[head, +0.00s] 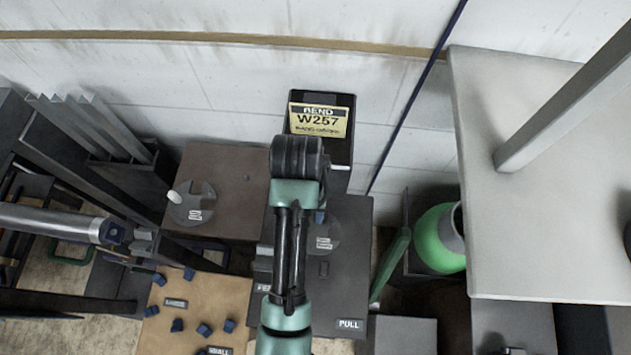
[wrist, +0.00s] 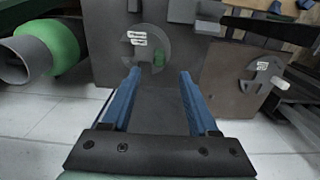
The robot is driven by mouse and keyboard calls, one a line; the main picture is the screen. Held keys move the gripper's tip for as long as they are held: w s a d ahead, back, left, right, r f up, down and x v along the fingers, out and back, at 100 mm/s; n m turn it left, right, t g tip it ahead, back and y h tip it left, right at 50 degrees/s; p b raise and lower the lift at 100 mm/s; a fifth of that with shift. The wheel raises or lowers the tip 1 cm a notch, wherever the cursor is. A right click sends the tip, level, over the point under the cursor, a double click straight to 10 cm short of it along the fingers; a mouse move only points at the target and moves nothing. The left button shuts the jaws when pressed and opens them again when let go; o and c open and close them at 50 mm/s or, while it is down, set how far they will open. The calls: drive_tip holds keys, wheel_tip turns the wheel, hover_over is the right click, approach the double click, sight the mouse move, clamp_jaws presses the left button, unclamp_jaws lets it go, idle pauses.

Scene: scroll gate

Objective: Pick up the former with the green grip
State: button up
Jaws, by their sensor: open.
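A bright green cylindrical piece with a grey tubular end (head: 440,240) lies in a dark holder at the right of the head view, beside the pale table. In the head view my arm mostly hides the gripper.
A long green bar (head: 391,263) leans between the dark panel marked PULL (head: 349,323) and the green piece. A W257 sign (head: 318,119) stands at the wall. The pale table (head: 520,240) bounds the right. A brown board (head: 190,320) holds several blue pieces.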

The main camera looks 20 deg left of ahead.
drive_tip(key=f, duration=0.2)
drive_tip(key=shift+s+f, duration=0.25)
drive_tip(key=shift+f, duration=0.1)
drive_tip(key=shift+w+f+p, duration=0.2)
drive_tip(key=shift+f+p, duration=0.4)
drive_tip(key=shift+f, duration=2.6)
clamp_jaws()
drive_tip(key=shift+w+r, duration=0.1)
drive_tip(key=shift+r, duration=0.05)
